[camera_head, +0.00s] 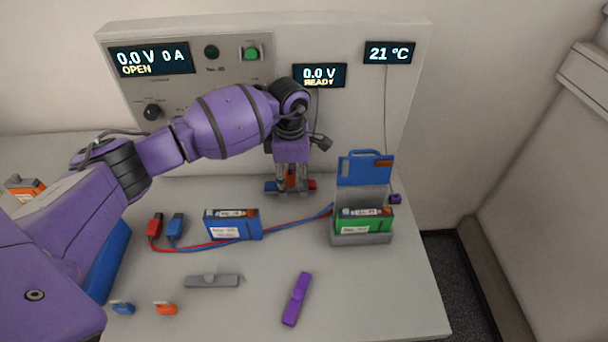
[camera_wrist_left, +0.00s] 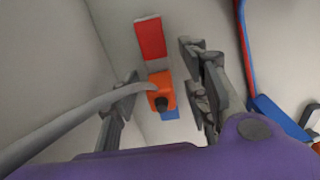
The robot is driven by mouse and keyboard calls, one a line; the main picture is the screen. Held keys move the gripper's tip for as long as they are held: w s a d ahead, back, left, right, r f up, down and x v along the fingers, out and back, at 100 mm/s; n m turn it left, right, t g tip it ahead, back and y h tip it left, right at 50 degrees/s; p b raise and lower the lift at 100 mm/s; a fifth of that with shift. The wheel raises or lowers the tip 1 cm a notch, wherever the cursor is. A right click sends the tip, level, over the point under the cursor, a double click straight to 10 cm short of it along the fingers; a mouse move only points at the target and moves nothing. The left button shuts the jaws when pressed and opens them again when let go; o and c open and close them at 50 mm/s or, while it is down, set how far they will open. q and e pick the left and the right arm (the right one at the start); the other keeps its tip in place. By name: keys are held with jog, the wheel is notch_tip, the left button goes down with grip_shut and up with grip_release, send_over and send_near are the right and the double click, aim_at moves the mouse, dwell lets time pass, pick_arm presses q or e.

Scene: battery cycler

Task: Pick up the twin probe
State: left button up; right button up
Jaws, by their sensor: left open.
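The twin probe has an orange middle (camera_head: 291,181) with a red end and a blue end, and sits at the back of the bench below the small voltage display. My left gripper (camera_head: 292,188) points down over it with its fingers apart. In the left wrist view the orange body (camera_wrist_left: 161,90) shows between the spread fingers (camera_wrist_left: 160,84), with clear gaps and no visible grip. The red end (camera_wrist_left: 150,38) and blue end stick out across the finger line. A grey cable runs from the orange body. My right gripper is out of view.
A blue battery (camera_head: 233,225) and an open grey holder (camera_head: 362,239) with a green battery (camera_head: 364,222) stand nearby. Red and blue leads cross the bench between them. A grey bar (camera_head: 213,281) and purple bar (camera_head: 297,299) lie in front. The cycler panel (camera_head: 340,130) rises close behind.

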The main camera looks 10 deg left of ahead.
aim_at(292, 173)
pick_arm(q)
jog(key=c, duration=1.1)
grip_shut()
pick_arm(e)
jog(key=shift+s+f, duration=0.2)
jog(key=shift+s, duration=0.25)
pick_arm(q)
jog(key=shift+r, duration=0.5)
notch_tip(292, 173, up, 2)
jog(key=shift+r, duration=0.15)
jog(key=s+r, duration=0.9)
jog(key=s, duration=0.5)
jog(key=shift+d+r, duration=0.15)
jog(key=shift+r, duration=0.2)
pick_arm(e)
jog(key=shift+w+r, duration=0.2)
